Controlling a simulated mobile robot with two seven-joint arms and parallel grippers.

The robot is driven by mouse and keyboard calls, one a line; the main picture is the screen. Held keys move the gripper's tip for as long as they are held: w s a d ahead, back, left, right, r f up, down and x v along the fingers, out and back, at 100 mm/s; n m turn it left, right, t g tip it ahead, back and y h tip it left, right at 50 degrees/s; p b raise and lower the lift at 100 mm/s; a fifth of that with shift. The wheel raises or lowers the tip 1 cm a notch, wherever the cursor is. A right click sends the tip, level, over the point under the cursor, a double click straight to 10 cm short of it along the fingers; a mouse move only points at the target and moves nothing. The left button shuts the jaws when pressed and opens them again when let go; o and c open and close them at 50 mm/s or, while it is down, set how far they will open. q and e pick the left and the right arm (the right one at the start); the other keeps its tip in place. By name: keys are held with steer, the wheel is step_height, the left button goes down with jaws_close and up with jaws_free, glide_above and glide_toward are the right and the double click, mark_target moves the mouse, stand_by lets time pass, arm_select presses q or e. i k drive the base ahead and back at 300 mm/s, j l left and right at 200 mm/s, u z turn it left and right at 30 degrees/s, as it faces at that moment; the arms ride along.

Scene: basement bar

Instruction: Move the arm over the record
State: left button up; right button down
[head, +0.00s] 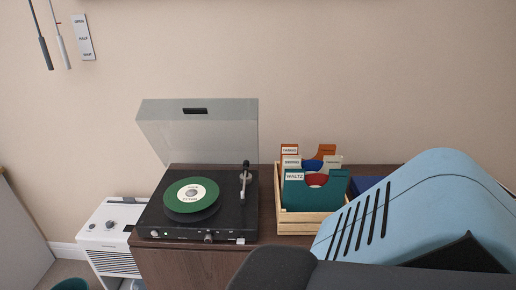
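A black record player (229,226) stands on a dark wood cabinet, its clear lid (200,132) raised at the back. A green record (176,190) with a pale label lies on its platter. The tonearm (244,184) is at the right of the deck, pointing toward the front, beside the record and not over it. A small green light shows at the deck's front left. Neither of my grippers shows in the head view.
A wooden crate (296,224) with record sleeves and divider cards stands right of the player. A white appliance (107,232) stands left of the dark wood cabinet (180,260). Cue-like rods (42,45) and a sign (83,37) are on the wall. The cabinet's right part is hidden.

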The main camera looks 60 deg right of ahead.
mark_target(244, 182)
steer(key=z, duration=1.7)
